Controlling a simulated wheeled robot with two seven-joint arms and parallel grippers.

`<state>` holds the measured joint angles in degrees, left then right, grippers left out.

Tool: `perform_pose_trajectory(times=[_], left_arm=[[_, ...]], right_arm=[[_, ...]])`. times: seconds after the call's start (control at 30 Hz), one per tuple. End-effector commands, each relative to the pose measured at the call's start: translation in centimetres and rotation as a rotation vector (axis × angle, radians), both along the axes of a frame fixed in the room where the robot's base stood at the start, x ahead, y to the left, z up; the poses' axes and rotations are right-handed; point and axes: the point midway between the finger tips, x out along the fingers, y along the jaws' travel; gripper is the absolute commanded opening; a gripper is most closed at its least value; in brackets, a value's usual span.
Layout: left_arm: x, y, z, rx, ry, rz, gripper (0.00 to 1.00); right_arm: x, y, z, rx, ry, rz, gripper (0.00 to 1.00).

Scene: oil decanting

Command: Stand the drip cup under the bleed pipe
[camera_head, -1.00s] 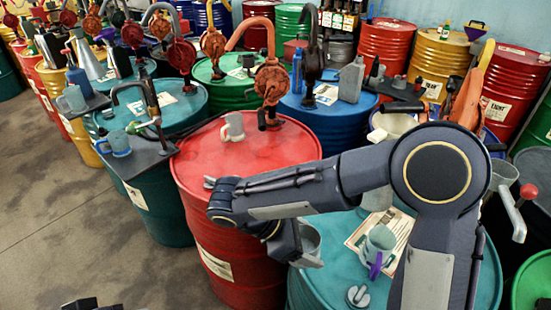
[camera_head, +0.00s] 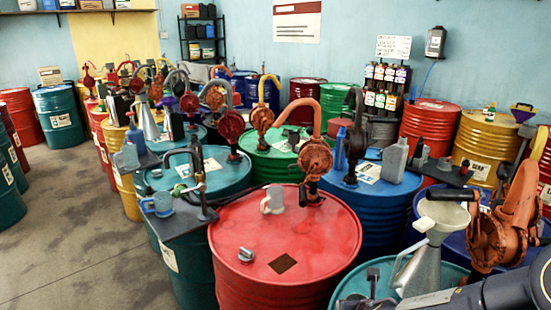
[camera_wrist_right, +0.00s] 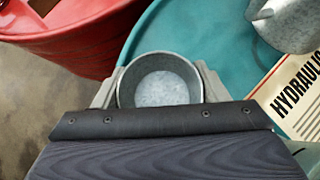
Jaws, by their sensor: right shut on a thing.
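My right gripper (camera_wrist_right: 159,82) is shut on a round grey cup (camera_wrist_right: 161,88), with one finger at each side of it. I look down into the cup, whose pale inside looks empty. It is above or beside the teal drum (camera_wrist_right: 150,40); the height is unclear. A thin dark hooked pipe with a small valve (camera_head: 198,168) stands on a dark shelf at the left teal drum. I cannot tell for sure which pipe is the bleed pipe.
A metal can with a funnel (camera_head: 425,255) stands on the front teal drum (camera_head: 350,285). Open floor (camera_head: 60,230) lies at the left.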

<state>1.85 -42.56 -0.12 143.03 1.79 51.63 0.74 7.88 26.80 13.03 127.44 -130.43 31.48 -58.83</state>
Motion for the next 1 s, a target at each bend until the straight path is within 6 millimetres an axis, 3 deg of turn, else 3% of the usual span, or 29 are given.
perform_pose_trajectory(times=[0.63, 1.0], left_arm=[[0.0, 0.0, 0.2, 0.000, 0.000, 0.000, 0.36], [0.0, 0.0, 4.6, 0.000, 0.000, 0.000, 0.36]], right_arm=[[-0.5, 0.2, -0.2, 0.000, -0.004, 0.066, 0.38], [-0.5, 0.2, 4.4, 0.001, -0.005, 0.066, 0.38]])
